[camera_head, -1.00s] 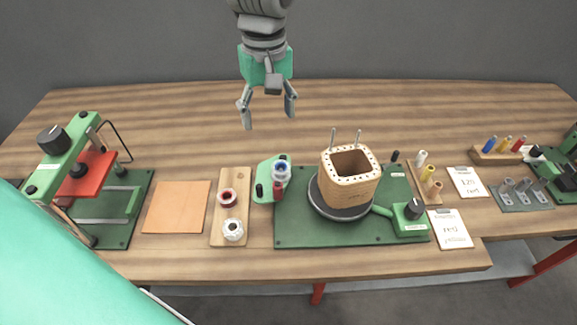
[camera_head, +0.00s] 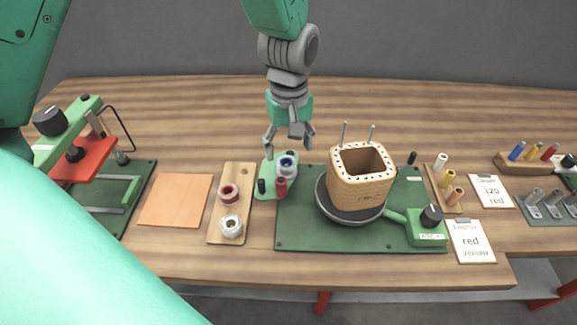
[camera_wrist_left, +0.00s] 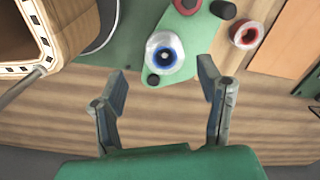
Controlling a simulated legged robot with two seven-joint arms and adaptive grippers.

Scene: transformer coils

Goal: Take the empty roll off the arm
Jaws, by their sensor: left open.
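The roll (camera_head: 286,166) sits on the arm, a small green bracket (camera_head: 265,187) left of the winding stand. My left gripper (camera_head: 289,145) is open and empty, just behind and above the roll. In the left wrist view its fingers (camera_wrist_left: 163,100) are spread wide, with the roll ahead of the gap between them and not between the tips. Whether the roll bears any wire is too small to tell. My right gripper is not in view.
A wooden coil former (camera_head: 361,190) with two upright rods stands on a turntable right of the bracket. A red-and-black post (camera_head: 281,187) stands close in front of the roll. A wooden board (camera_head: 243,172) holds red and white spools at left. The table behind is clear.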

